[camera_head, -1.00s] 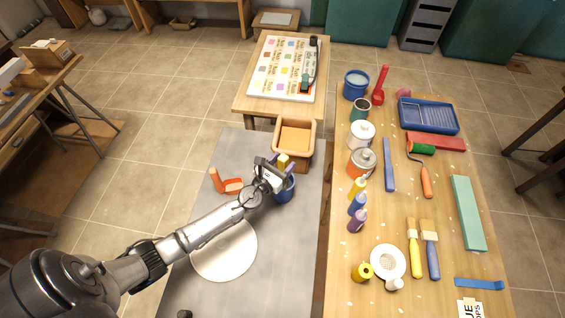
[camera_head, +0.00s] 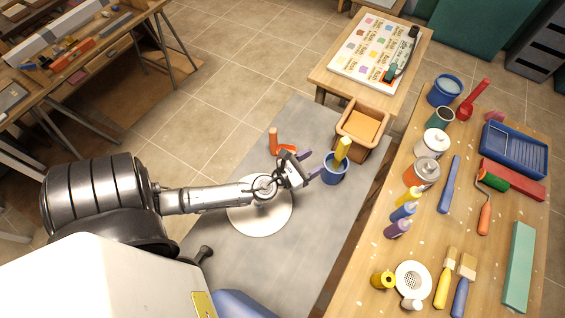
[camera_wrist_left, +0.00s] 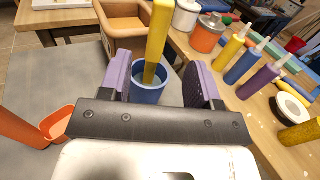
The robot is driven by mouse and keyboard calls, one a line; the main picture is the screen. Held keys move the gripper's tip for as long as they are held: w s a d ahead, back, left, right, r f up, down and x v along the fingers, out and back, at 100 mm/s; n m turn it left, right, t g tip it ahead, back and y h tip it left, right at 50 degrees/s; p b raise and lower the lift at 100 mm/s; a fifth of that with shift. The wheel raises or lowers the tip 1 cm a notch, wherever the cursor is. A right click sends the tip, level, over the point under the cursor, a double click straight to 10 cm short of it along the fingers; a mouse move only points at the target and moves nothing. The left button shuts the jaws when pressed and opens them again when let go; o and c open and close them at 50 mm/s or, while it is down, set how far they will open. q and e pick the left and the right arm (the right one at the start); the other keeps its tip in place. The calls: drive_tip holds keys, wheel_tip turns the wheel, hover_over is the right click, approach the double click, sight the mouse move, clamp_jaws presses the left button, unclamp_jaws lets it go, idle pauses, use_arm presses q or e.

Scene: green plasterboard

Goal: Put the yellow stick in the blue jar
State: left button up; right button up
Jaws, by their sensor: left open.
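The yellow stick (camera_head: 342,149) stands in the blue jar (camera_head: 334,171) on the grey table, its top sticking out above the rim. In the left wrist view the yellow stick (camera_wrist_left: 158,40) tilts slightly and its lower end is inside the blue jar (camera_wrist_left: 150,92). My left gripper (camera_head: 308,167) is just left of the jar, open, with its purple fingers apart and nothing held. In the left wrist view, the open fingers (camera_wrist_left: 162,82) frame the jar from the near side. My right gripper is not in view.
A wooden box (camera_head: 342,124) stands behind the jar. The paint table (camera_head: 437,215) at the right holds bottles, cans and brushes.

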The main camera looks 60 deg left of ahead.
use_arm(q)
drive_tip(key=s+d+n+g, duration=0.3)
drive_tip(key=s+n, duration=0.3)
drive_tip(key=n, duration=0.5)
drive_tip(key=s+d+f+n+g+h, duration=0.1)
drive_tip(key=s+d+n+g, duration=0.3)
drive_tip(key=n, duration=0.7)
drive_tip(key=s+d+f+n+g, duration=0.1)
drive_tip(key=s+d+n+g, duration=0.3)
drive_tip(key=s+n+g, duration=0.3)
drive_tip(key=s+n, duration=0.2)
drive_tip(key=n, duration=0.1)
drive_tip(key=shift+s+n+h, duration=0.4)
drive_tip(key=shift+r, duration=0.1)
